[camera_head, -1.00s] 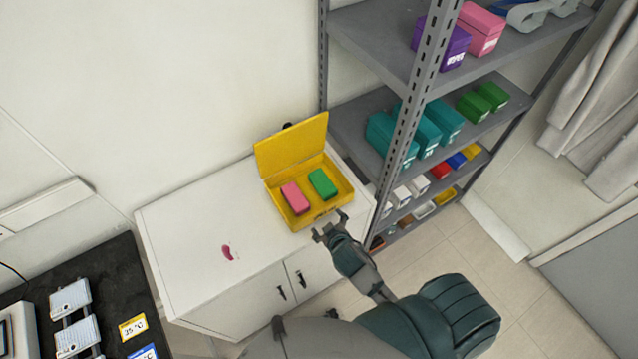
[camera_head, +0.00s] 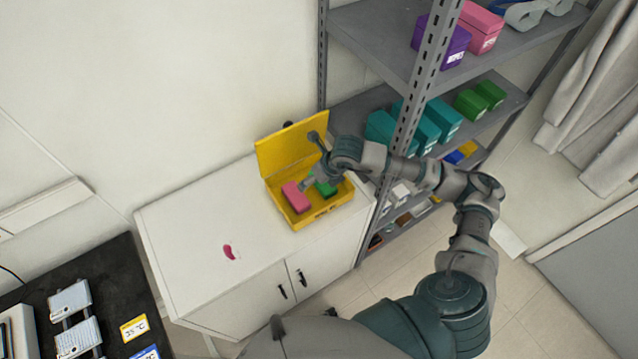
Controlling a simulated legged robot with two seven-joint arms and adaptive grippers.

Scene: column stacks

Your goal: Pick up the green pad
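The green pad (camera_head: 326,188) lies in the open yellow box (camera_head: 302,222) on the white cabinet, mostly hidden behind my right gripper. A pink pad (camera_head: 296,197) lies to its left in the same box. My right gripper (camera_head: 308,160) is over the box, with one finger up near the open lid and the other low between the two pads. Its fingers are spread apart, and I see nothing between them. Whether it touches the green pad I cannot tell. My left gripper is not in view.
The white cabinet top (camera_head: 190,225) is mostly clear, with a pink mark (camera_head: 231,252) on it. A grey shelf rack (camera_head: 365,40) with several coloured boxes stands close on the right, behind my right arm. A black table (camera_head: 110,280) is at lower left.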

